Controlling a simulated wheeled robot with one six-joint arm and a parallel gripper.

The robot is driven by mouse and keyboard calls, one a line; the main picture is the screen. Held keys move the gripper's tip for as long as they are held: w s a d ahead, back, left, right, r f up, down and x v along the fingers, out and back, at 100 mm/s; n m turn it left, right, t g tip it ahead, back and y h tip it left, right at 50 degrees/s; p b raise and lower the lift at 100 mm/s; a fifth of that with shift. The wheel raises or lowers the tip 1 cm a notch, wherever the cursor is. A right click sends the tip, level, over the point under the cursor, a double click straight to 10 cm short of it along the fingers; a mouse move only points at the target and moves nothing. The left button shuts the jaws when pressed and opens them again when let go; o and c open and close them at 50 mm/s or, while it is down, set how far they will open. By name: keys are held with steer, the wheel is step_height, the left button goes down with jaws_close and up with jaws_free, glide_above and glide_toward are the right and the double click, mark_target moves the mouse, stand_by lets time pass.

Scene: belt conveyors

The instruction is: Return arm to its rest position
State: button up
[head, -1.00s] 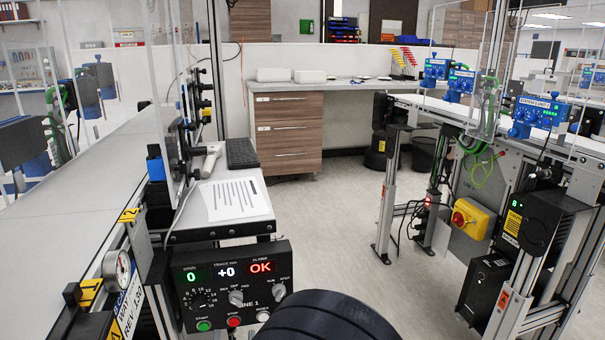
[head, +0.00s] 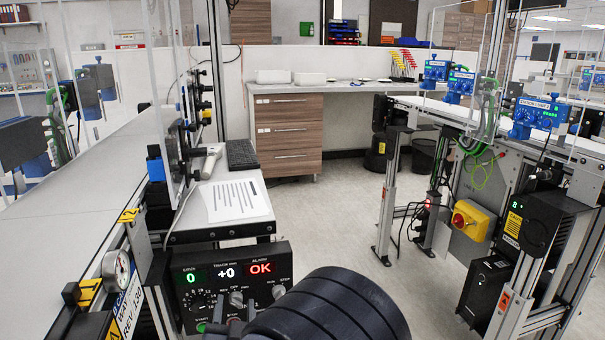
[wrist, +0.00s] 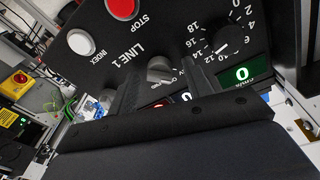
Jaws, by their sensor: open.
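My arm's dark rounded link (head: 335,305) rises from the bottom middle of the head view. My gripper (head: 226,329) shows at its left end, low in front of the Line 1 control panel (head: 184,262). In the wrist view the open, empty fingers of my gripper (wrist: 163,88) stand apart before the panel (wrist: 190,15). A grey selector knob (wrist: 160,69) appears between them; contact cannot be told. The panel appears upside down there, with a red stop button (wrist: 122,7), a white index button (wrist: 82,42) and a speed dial (wrist: 230,38).
A conveyor (head: 75,215) with a clear guard runs along the left. A paper sheet (head: 235,200) lies on a small table behind the panel. Another conveyor frame with a yellow switch box (head: 471,219) stands right. Open floor (head: 325,225) lies between them.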

steer(key=m, duration=0.4)
steer(key=shift+r+m+p, duration=0.1)
steer(key=shift+m+p, duration=0.2)
steer(key=shift+p, duration=0.05)
steer(key=m, duration=0.3)
steer(key=shift+g+p, duration=0.4)
steer(key=s+d, duration=0.1)
steer(key=s, duration=1)
steer(key=shift+s+d+f, duration=0.15)
steer(key=shift+s+f, duration=0.1)
steer(key=shift+f, duration=0.15)
steer(key=shift+f, duration=0.1)
